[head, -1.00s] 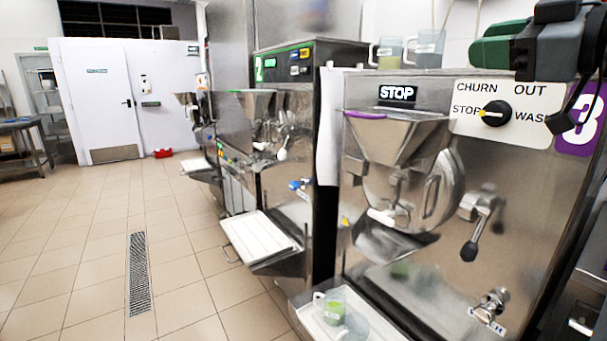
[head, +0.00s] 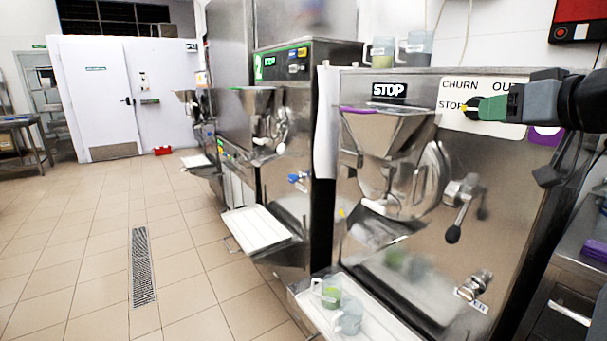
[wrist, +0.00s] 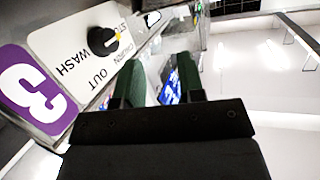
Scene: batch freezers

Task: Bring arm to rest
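My gripper (head: 472,107) is in front of the control panel of machine 3 in the head view, its green fingers overlapping the dial area. In the wrist view my gripper (wrist: 158,75) shows two green fingers apart with nothing held between them. The pointer is toward the STOP side. In the head view the dial is mostly hidden behind my gripper. My dark arm reaches in from the right edge.
Machine 3 (head: 420,150) has a steel hopper (head: 385,130), a lever (head: 460,210) and a tap (head: 473,287). Two cups (head: 340,305) stand on its white tray (head: 385,328). Two jugs (head: 400,50) stand on top. A red-and-black box (head: 577,20) hangs on the wall. The tiled floor (head: 80,230) at left is clear.

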